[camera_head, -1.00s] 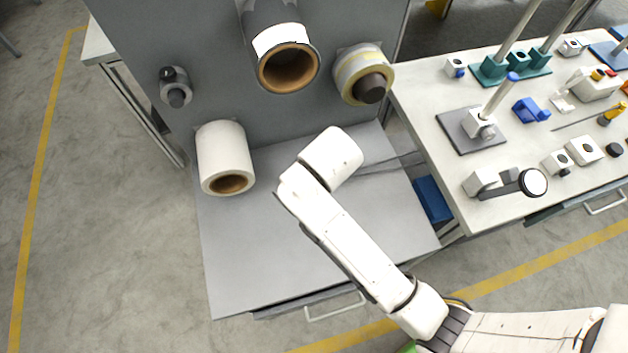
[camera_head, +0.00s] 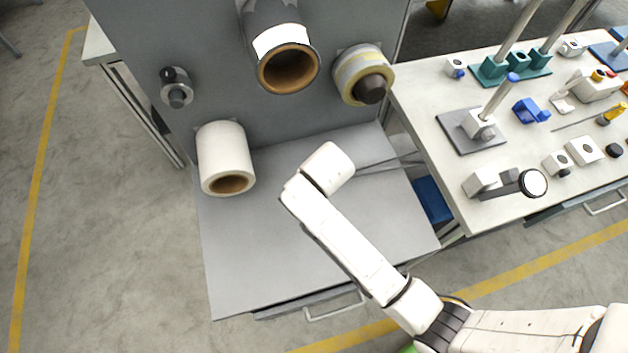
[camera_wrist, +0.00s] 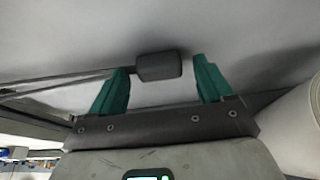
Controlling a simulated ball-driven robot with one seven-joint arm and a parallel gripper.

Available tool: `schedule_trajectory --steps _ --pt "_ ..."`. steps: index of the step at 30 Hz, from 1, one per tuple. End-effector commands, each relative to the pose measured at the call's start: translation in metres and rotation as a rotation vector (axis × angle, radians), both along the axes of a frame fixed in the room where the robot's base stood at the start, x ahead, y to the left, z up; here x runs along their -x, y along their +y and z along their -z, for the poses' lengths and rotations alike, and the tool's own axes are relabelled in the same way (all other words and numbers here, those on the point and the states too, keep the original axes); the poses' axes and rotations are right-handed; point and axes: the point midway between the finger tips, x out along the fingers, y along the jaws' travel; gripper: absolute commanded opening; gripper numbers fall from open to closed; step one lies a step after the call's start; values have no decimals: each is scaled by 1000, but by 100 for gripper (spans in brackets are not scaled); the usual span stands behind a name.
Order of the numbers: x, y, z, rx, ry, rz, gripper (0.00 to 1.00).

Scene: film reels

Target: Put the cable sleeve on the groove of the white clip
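In the wrist view my gripper (camera_wrist: 158,72) is open, with its two green fingers apart. A dark grey block (camera_wrist: 158,66), which may be the cable sleeve, shows between the fingertips with a gap on each side. A thin dark cable (camera_wrist: 70,77) runs left from it, past the left finger. I cannot tell whether the block is level with the fingertips or beyond them. In the head view my arm hides the gripper and the block; a thin line like the cable (camera_head: 395,164) shows right of the arm. I cannot tell which white part is the white clip.
A grey shelf (camera_head: 240,270) lies under my arm. A white roll (camera_head: 223,155) stands at its left, also at the right edge of the wrist view (camera_wrist: 300,130). Larger rolls (camera_head: 285,62) stick out from the grey panel. A bench (camera_head: 440,95) with small parts stands right.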

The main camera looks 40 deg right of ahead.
Motion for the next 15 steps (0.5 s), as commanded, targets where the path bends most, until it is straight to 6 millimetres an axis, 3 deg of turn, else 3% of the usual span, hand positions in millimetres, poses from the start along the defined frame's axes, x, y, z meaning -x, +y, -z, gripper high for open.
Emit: schedule_trajectory --steps 2,15 --pt "0 0 0 0 0 0 72" --pt "0 0 0 0 0 0 29"
